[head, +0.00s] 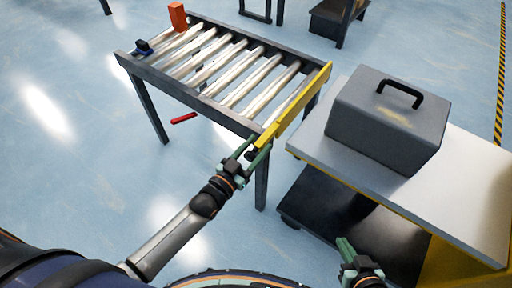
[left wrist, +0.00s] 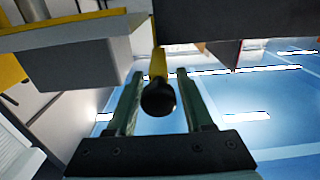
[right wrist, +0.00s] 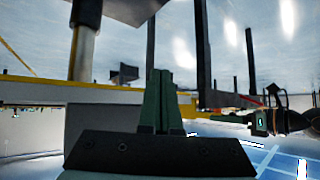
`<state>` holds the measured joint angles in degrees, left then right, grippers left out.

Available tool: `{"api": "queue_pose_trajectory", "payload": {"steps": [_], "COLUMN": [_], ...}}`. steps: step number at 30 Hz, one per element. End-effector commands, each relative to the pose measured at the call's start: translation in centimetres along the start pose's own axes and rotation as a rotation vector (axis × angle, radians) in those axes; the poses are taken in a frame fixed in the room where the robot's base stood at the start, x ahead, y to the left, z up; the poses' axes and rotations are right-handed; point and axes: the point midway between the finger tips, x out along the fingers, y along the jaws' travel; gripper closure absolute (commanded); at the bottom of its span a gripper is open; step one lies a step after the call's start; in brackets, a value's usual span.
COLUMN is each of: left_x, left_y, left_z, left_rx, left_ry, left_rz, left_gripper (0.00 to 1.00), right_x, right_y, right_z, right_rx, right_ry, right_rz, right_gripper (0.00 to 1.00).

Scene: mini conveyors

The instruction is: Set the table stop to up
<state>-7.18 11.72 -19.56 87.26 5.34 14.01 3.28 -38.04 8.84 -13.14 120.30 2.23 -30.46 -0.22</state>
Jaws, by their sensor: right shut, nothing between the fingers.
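The table stop is a long yellow bar (head: 293,110) along the right end of the roller table (head: 190,90). A black round knob (head: 251,153) sits at its near end. In the left wrist view the knob (left wrist: 158,98) is between the fingers of my left gripper, in front of the yellow lever (left wrist: 158,64). My left gripper (head: 254,160) is open around the knob, with a gap visible on each side. My right gripper (head: 346,250) is shut and empty, low at the near edge of the cart. I cannot tell the stop's exact height over the rollers.
A grey box with a black handle (head: 385,125) stands on the cart (head: 460,190) at the right, close to the stop. An orange block (head: 178,17) and a blue-black part (head: 143,47) are at the table's far left. A red item (head: 184,118) lies below.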

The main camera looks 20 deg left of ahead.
Motion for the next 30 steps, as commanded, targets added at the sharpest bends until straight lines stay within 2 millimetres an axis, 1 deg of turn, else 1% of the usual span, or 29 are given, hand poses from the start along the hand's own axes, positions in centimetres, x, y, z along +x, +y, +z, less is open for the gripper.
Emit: {"api": "queue_pose_trajectory", "payload": {"steps": [1, 3, 4, 11, 14, 17, 23, 27, 30], "left_x": [0.0, -0.1, -0.1, -0.2, -0.8, -2.1, -6.4, -9.2, -10.8], "left_y": [0.0, 0.1, 0.1, 0.1, 0.1, 0.1, 0.1, 0.1, 0.1], "left_z": [0.1, 0.2, 0.2, 0.3, 0.3, 0.3, 0.3, 0.2, 0.2], "left_rx": [0.000, 0.000, -0.001, -0.001, -0.001, 0.000, 0.000, 0.000, -0.001], "left_ry": [-0.003, -0.005, -0.005, -0.009, -0.011, -0.013, -0.015, -0.012, -0.010], "left_rz": [0.000, 0.001, 0.001, 0.001, 0.001, 0.001, 0.001, 0.001, 0.001], "left_gripper": [0.42, 0.34, 0.33, 0.33, 0.33, 0.33, 0.33, 0.33, 0.33], "right_x": [0.0, 0.0, 0.0, 0.0, -0.1, -0.3, -0.6, -0.8, -0.8], "right_y": [0.0, 0.0, 0.0, 0.0, 0.0, -0.1, -0.3, -0.5, -0.8], "right_z": [0.0, 0.0, 0.0, -0.1, -0.1, 0.1, 1.1, 0.9, 0.6], "right_rx": [0.000, -0.001, -0.001, -0.001, 0.001, 0.006, 0.013, 0.014, 0.018], "right_ry": [0.001, 0.001, 0.001, 0.002, -0.001, -0.020, -0.067, -0.066, -0.060], "right_rz": [0.000, 0.000, 0.001, 0.001, 0.000, -0.003, -0.007, -0.011, -0.014], "right_gripper": [1.00, 1.00, 1.00, 1.00, 1.00, 1.00, 1.00, 1.00, 1.00]}}
